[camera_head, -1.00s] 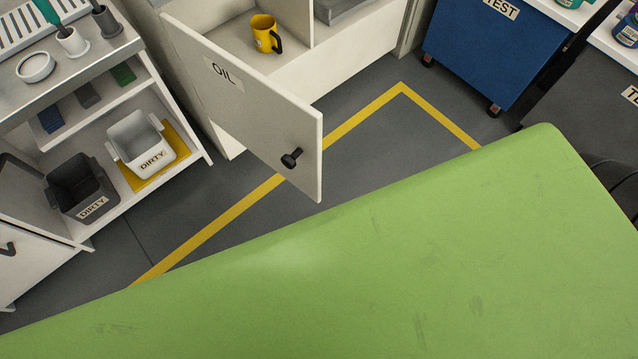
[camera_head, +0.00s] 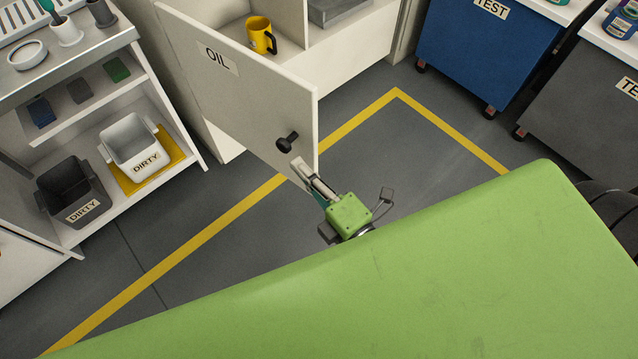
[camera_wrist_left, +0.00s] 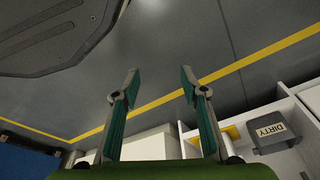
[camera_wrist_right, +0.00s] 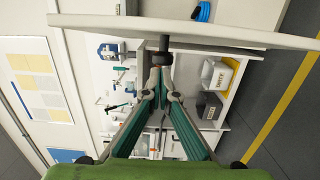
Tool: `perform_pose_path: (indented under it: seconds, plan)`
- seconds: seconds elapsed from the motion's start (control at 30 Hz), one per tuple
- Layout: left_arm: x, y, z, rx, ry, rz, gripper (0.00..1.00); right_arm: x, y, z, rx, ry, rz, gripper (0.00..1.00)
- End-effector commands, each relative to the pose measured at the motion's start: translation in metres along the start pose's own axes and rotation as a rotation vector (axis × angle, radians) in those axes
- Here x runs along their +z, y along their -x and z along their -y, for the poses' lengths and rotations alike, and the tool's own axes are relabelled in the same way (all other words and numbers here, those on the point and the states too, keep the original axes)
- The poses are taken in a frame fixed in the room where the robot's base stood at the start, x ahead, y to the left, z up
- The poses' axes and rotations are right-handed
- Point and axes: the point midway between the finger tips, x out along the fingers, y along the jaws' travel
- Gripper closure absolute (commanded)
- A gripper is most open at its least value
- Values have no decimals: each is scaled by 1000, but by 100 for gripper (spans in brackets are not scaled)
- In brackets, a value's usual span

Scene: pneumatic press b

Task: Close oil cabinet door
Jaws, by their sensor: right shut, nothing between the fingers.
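The oil cabinet door (camera_head: 235,95), a white panel labelled OIL, stands wide open in the head view. Its black knob (camera_head: 288,142) is near the free edge. My right gripper (camera_head: 301,168) is at the lower free corner of the door, just below the knob; the head view does not settle whether it touches. In the right wrist view the door edge (camera_wrist_right: 230,32) crosses the top, and the shut fingertips (camera_wrist_right: 161,84) lie just below the dark knob (camera_wrist_right: 161,58). My left gripper (camera_wrist_left: 158,85) is open and empty above the floor, and is out of the head view.
A yellow mug (camera_head: 260,34) stands inside the cabinet (camera_head: 350,60). A white shelf unit (camera_head: 125,40) with DIRTY bins (camera_head: 135,145) is on the left. A blue TEST cabinet (camera_head: 480,60) is at the upper right. Floor with a yellow line (camera_head: 190,243) lies between.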

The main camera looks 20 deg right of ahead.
Motion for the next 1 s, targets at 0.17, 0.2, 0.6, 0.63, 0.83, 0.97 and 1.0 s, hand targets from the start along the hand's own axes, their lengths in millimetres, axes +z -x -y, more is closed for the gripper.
perform_pose_path:
  seconds: [0.17, 0.2, 0.6, 0.63, 0.83, 0.97, 1.0]
  plan:
    - [-7, 10, 1, -1, 1, -7, 60, 19, -16, 0, 1, 4, -2, 100]
    - [-9, 12, 1, -1, 2, -9, 60, 24, -17, 1, 0, 4, -3, 100]
    - [-12, 20, 1, -2, 2, -11, 60, 39, -20, 0, -1, 0, -1, 100]
    - [-12, 20, 1, -2, 2, -11, 60, 39, -20, 0, -1, 0, -1, 100]
    - [-12, 20, 1, -2, 2, -11, 60, 40, -20, 0, -1, 1, -3, 100]
    - [-12, 20, 1, -2, 2, -12, 60, 47, -20, 0, 0, 5, -12, 100]
    - [-12, 20, 1, -2, 2, -12, 60, 50, -20, 0, 0, 5, -16, 100]
